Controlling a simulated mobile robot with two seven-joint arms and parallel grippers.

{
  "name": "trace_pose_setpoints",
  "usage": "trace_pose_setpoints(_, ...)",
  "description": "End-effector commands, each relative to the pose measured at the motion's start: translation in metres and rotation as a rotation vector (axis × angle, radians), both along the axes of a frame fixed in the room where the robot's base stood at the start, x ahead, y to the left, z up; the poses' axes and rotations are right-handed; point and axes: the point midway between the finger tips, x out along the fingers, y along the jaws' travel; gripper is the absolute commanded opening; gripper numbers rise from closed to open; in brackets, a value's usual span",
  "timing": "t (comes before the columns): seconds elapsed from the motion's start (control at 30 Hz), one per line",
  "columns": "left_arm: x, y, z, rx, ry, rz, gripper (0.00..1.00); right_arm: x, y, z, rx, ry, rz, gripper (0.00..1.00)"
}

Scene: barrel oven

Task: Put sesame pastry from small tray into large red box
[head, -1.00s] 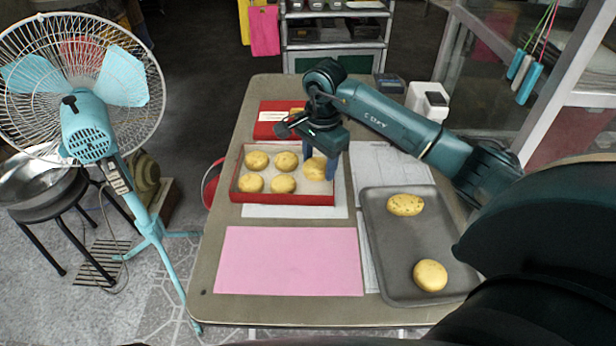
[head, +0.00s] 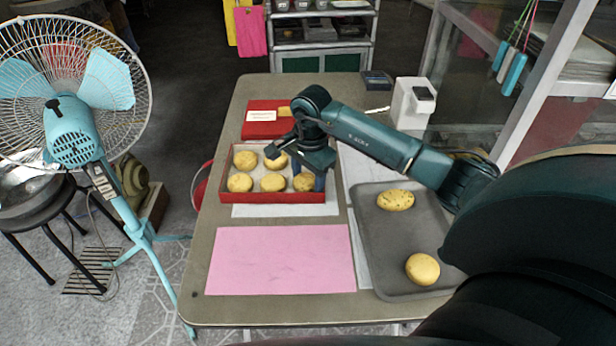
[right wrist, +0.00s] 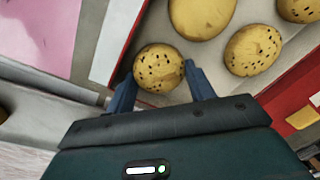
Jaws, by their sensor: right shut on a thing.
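The large red box (head: 270,197) lies open on the table with a pale liner and several round golden pastries, such as one at its front left (head: 240,182). My right gripper (head: 311,178) is over the box's right end, shut on a sesame pastry (head: 303,183) at the front right corner. In the right wrist view this sesame pastry (right wrist: 159,68) sits between the two fingers, beside the box's wall. The small grey tray (head: 385,240) at the right holds a sesame pastry (head: 395,200) and a second pastry (head: 423,269). My left gripper is not in view.
A pink sheet (head: 282,260) lies in front of the box. A red lid-like box (head: 262,128) is behind it. A white device (head: 412,103) stands at the back right. A fan (head: 75,130) stands left of the table, and a glass cabinet is at the right.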

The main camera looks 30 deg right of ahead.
Motion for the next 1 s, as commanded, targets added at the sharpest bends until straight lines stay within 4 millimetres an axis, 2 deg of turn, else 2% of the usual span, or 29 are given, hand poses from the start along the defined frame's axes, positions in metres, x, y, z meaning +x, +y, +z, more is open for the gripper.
trace_pose_setpoints(0.03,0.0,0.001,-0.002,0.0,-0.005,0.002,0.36,-0.002,0.001,-0.009,0.0,0.006,0.001,0.31)
trace_pose_setpoints(0.2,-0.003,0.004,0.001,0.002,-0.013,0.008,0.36,-0.003,0.001,-0.013,0.0,0.01,0.002,0.31)
trace_pose_setpoints(0.23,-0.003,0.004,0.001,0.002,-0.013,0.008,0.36,-0.003,0.001,-0.014,-0.001,0.012,0.002,0.54)
trace_pose_setpoints(0.33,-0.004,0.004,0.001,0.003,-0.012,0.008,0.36,-0.004,0.002,-0.015,0.0,0.014,0.001,0.62)
trace_pose_setpoints(0.63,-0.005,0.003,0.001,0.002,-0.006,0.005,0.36,-0.004,0.002,-0.013,0.002,0.016,0.001,0.62)
trace_pose_setpoints(0.77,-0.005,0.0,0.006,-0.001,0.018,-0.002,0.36,-0.004,0.003,0.001,0.004,0.017,0.002,0.62)
trace_pose_setpoints(0.83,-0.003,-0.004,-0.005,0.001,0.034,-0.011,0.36,-0.003,0.002,0.011,0.0,0.012,0.003,0.62)
trace_pose_setpoints(1.0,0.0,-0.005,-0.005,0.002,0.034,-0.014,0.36,-0.004,0.0,0.054,-0.002,0.006,0.003,0.62)
